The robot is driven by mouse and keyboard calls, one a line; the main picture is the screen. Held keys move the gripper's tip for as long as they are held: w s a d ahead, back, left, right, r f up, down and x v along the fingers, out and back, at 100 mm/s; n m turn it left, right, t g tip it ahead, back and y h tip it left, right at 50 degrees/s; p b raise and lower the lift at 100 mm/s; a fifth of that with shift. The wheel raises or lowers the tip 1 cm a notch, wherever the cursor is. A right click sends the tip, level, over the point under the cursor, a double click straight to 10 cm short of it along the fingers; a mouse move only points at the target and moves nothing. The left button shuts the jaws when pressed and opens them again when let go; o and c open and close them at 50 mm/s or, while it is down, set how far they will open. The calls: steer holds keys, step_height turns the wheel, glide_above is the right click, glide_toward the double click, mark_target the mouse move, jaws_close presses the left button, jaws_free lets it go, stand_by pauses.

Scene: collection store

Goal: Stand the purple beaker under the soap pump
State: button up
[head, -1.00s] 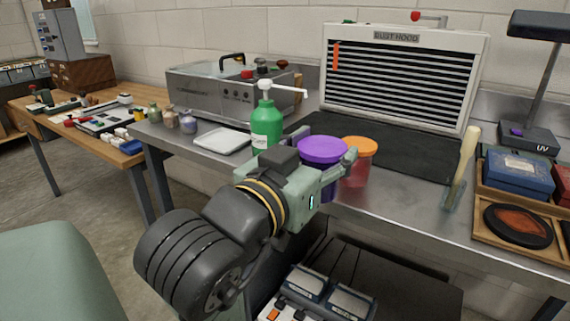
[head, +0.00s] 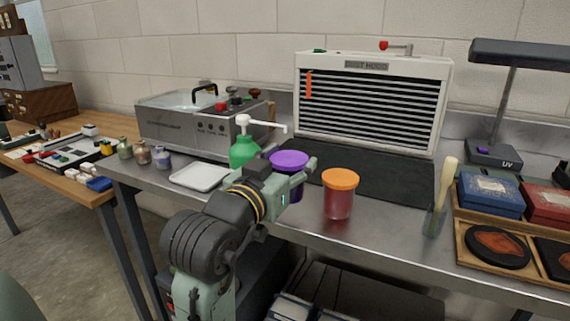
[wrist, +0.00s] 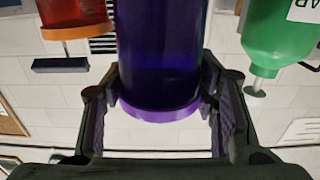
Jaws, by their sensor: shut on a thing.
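The purple beaker (head: 290,160) has a bright purple rim and a dark purple body, and is upright in the head view. My gripper (head: 287,188) is shut around its body, and in the wrist view the two fingers (wrist: 165,112) flank the beaker (wrist: 160,60) on both sides. The soap pump is a green bottle (head: 243,152) with a white nozzle (head: 262,125) pointing right. It stands just left of the beaker, partly hidden behind my arm, and shows in the wrist view (wrist: 280,35). The nozzle tip is behind the beaker in the head view.
A red beaker with an orange rim (head: 340,195) stands to the right on the steel bench. A white tray (head: 200,177) and small jars (head: 143,152) are left of the bottle. A dark mat (head: 385,178) lies before the dust hood (head: 370,100). A brush stands in a glass (head: 435,222).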

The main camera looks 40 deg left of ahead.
mark_target(280, 158)
steer(key=w+a, duration=0.3)
steer(key=shift+w+a+f+p, duration=0.2)
steer(key=shift+w+a+p, duration=0.05)
steer(key=shift+a+p, duration=0.05)
steer(key=shift+w+a+f, duration=0.15)
steer(key=shift+a+f, duration=0.05)
steer(key=shift+f, duration=0.5)
steer(key=shift+w+a+f, duration=0.15)
steer(key=shift+f, duration=0.95)
steer(key=shift+f, duration=0.15)
steer(key=o, duration=0.9)
